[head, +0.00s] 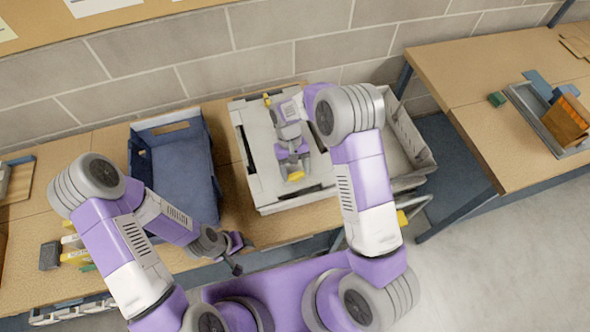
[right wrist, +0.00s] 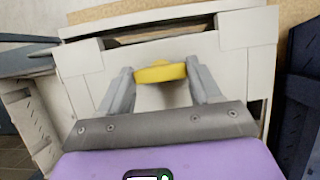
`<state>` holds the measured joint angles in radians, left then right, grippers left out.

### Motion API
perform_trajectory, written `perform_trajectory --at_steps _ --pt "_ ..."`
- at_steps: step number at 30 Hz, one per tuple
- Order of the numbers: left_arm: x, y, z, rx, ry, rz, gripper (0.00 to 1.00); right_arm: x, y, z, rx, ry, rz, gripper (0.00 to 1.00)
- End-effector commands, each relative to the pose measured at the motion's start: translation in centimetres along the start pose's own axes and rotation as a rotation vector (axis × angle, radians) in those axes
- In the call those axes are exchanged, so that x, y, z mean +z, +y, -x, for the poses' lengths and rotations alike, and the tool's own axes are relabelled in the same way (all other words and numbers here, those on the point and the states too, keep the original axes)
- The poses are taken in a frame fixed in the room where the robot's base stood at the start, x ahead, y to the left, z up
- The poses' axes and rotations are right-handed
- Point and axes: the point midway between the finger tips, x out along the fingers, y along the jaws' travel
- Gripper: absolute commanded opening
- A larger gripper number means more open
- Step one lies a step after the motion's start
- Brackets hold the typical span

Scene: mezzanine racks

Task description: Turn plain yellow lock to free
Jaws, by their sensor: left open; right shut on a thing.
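The plain yellow lock (head: 295,176) is on the front part of a pale grey case (head: 284,202) on the bench. In the right wrist view the lock (right wrist: 158,73) is a flat yellow bar lying crosswise on the case's pale surface. My right gripper (head: 293,163) comes down over it, with a finger at each end of the bar, shut on it (right wrist: 161,85). Another yellow piece (head: 266,99) shows at the case's far left corner; I cannot tell its markings. My left gripper (head: 237,254) is open and empty near the bench's front edge, left of the case.
A blue tray (head: 205,150) stands left of the case and a grey crate (head: 419,151) stands right of it. A second bench at right holds a tray with an orange-brown block (head: 566,120). Small items, including a dark block (head: 50,256), lie at the far left.

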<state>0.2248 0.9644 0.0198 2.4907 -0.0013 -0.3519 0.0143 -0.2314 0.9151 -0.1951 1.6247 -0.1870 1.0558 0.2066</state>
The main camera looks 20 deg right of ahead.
Motion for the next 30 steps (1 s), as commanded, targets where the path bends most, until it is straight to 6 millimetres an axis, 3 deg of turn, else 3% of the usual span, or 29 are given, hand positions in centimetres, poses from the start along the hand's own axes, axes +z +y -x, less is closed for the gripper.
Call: perform_trajectory --at_steps 2,3,7,17,30 --pt "0.0 0.0 0.0 0.0 0.0 0.0 0.47 0.0 0.0 0.1 0.0 0.001 0.0 0.09" --pt "0.0 0.0 0.0 0.0 0.0 0.0 0.47 0.0 0.0 0.0 0.0 0.001 0.0 0.69" --pt "0.0 0.0 0.0 0.0 0.0 0.0 0.47 0.0 0.0 0.0 0.0 0.001 -0.001 0.89" --pt "0.0 0.0 0.0 0.0 0.0 0.0 0.47 -0.1 0.0 0.3 -0.001 0.002 -0.001 0.89" --pt "0.0 -0.1 -0.3 0.0 0.0 0.0 0.47 -0.1 0.0 6.7 -0.001 0.003 -0.002 0.89"
